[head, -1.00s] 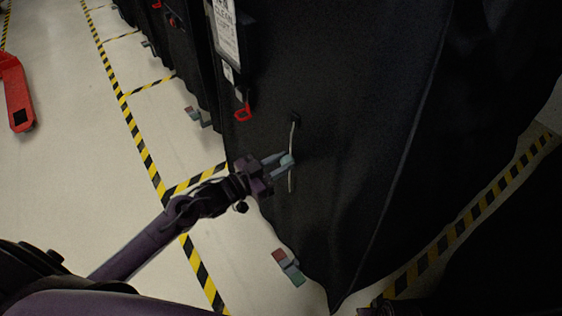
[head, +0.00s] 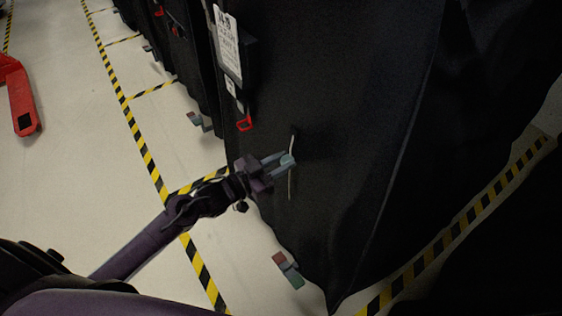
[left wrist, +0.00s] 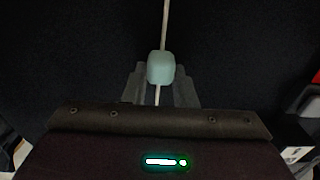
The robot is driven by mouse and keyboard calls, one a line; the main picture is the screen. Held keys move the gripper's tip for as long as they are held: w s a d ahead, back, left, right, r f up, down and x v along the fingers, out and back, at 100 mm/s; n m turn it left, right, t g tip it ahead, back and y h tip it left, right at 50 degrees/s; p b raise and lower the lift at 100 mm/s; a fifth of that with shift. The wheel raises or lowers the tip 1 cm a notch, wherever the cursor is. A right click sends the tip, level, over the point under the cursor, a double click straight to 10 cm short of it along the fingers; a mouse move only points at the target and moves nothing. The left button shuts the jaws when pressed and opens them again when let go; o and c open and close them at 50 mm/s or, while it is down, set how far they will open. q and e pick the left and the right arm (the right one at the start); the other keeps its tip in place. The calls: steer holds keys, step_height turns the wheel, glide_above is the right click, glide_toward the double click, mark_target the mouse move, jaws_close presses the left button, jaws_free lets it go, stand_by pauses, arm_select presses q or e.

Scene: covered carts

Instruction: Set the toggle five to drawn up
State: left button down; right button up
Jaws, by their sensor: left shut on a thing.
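The toggle (left wrist: 161,67) is a pale green-grey block on a thin light cord (left wrist: 166,20) in front of the black cart cover (head: 350,110). It also shows in the head view (head: 288,160). My left gripper (head: 280,162) is shut on the toggle, one finger on each side, as the left wrist view shows (left wrist: 160,80). The cord runs above and below the toggle. Its top end lies against the cover. No number on the toggle can be read. My right gripper is not in view.
A red pull loop (head: 244,123) and a white label sheet (head: 228,42) hang on the cover's left side. A red-and-green pedal (head: 288,270) sticks out at the floor. A red pallet-truck part (head: 22,100) stands far left. Yellow-black tape (head: 150,165) marks clear floor.

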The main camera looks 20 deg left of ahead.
arm_select(q)
steer(key=c, duration=1.2)
jaws_free()
steer(key=shift+o, duration=0.2)
steer(key=shift+s+a, duration=0.2)
steer(key=shift+s, duration=0.05)
steer(key=v, duration=0.7)
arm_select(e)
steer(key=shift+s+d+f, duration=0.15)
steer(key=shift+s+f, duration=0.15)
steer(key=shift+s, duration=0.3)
arm_select(q)
steer(key=shift+s, duration=0.1)
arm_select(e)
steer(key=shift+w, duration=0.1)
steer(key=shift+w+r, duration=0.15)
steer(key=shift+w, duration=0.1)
